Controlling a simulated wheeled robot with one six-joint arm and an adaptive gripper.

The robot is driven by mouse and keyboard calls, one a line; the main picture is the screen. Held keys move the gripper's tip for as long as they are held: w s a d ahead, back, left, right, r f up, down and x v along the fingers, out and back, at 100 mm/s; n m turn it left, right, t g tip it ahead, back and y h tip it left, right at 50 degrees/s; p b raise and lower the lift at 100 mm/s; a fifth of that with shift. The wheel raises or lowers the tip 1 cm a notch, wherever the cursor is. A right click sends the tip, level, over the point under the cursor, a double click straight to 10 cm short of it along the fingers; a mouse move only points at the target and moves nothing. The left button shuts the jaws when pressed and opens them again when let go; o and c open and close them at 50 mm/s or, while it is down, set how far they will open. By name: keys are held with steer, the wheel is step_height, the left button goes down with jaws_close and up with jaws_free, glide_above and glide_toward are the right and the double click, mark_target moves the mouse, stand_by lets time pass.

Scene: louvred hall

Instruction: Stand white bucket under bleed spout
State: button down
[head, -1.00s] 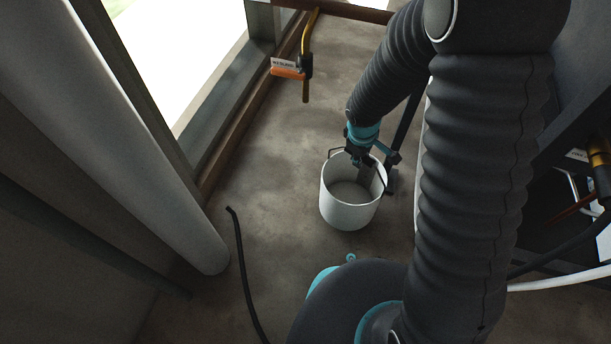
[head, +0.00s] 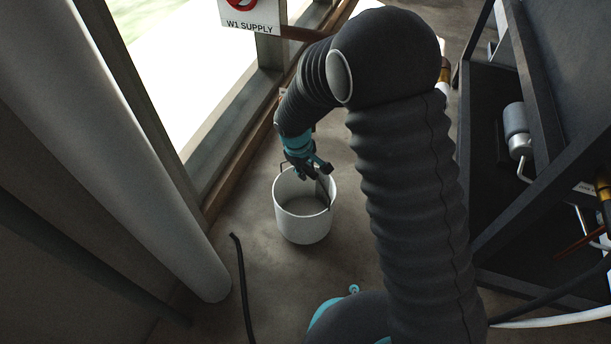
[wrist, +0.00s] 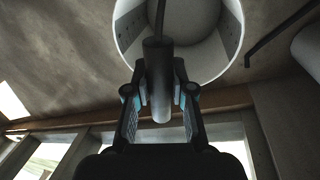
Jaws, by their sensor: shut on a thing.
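The white bucket (head: 303,228) is upright in the head view, with its open top facing up and an empty-looking inside. My gripper (head: 316,172) is at its rim, shut on the bucket's handle. In the wrist view, my gripper (wrist: 159,92) closes around the dark handle grip (wrist: 153,60), and the bucket's white rim (wrist: 122,32) shows beyond it. I cannot tell whether the bucket touches the floor or hangs just above it.
A sign reading W1 SUPPLY (head: 250,22) hangs at the top. A thick pale pipe (head: 150,180) stands at left. A black hose (head: 243,285) lies on the floor. A dark frame with equipment (head: 510,190) fills the right. Bare floor (head: 270,260) surrounds the bucket.

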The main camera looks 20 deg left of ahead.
steer(key=shift+f, duration=1.7)
steer(key=shift+f+b, duration=0.2)
steer(key=shift+b, duration=0.2)
steer(key=c, duration=1)
jaws_free()
steer(key=shift+r, duration=0.1)
step_height(320, 180, up, 12)
steer(key=s+a+p, duration=0.1)
steer(key=s+p, duration=0.1)
